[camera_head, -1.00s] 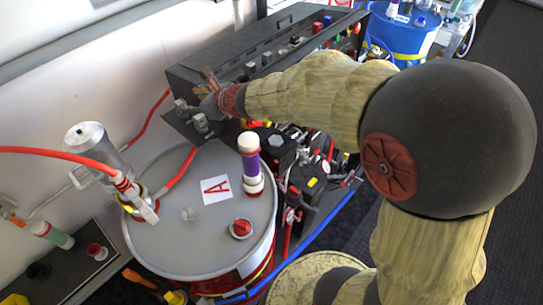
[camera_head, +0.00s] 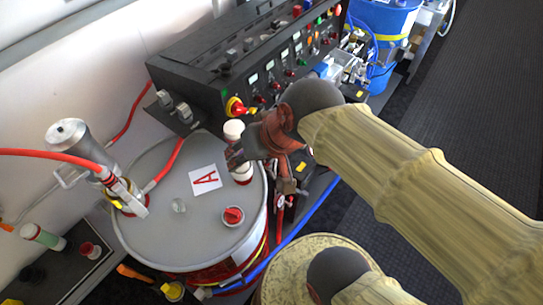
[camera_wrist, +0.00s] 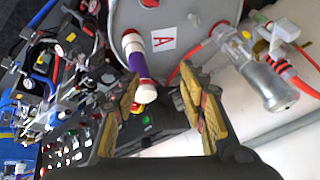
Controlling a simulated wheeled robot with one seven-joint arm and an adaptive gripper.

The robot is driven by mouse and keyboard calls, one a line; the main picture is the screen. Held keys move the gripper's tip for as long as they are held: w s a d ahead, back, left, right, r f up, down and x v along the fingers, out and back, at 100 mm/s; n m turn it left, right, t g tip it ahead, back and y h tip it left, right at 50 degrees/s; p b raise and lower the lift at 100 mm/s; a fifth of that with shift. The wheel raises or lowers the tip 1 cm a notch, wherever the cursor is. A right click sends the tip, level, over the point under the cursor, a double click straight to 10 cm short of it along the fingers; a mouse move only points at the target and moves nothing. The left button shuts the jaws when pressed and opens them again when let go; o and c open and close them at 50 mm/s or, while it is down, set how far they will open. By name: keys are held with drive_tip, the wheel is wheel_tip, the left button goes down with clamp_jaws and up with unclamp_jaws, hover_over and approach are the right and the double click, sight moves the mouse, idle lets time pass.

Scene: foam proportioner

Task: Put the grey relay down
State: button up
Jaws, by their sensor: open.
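Two small grey blocks that look like relays, one (camera_head: 163,98) and the other (camera_head: 185,113), stand on the black ledge at the left end of the control panel (camera_head: 225,88). I cannot tell which is the task's grey relay. My gripper (camera_head: 258,168) is open, to the right of and below both blocks, over the right edge of the grey drum lid (camera_head: 150,225). In the wrist view my fingers (camera_wrist: 160,105) are spread with nothing held between them. A white and purple cylinder (camera_wrist: 133,50) shows beyond them. In the head view my gripper partly hides that cylinder.
The lid carries a red knob (camera_head: 233,215), a card marked A (camera_head: 205,179) and a metal pump (camera_head: 85,150) with red hoses. A blue drum (camera_head: 385,15) stands at the back. The dark floor (camera_head: 460,90) at right is clear.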

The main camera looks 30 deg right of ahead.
drive_tip(key=s+d, duration=0.1)
drive_tip(key=s+d+n+h, duration=0.1)
drive_tip(key=d, duration=0.1)
drive_tip(key=d+n+h, duration=0.1)
drive_tip(key=shift+s+d+f, duration=0.15)
drive_tip(key=shift+s, duration=0.25)
wheel_tip(320, 180, down, 13)
drive_tip(key=b, duration=1.3)
drive_tip(key=shift+f, duration=0.2)
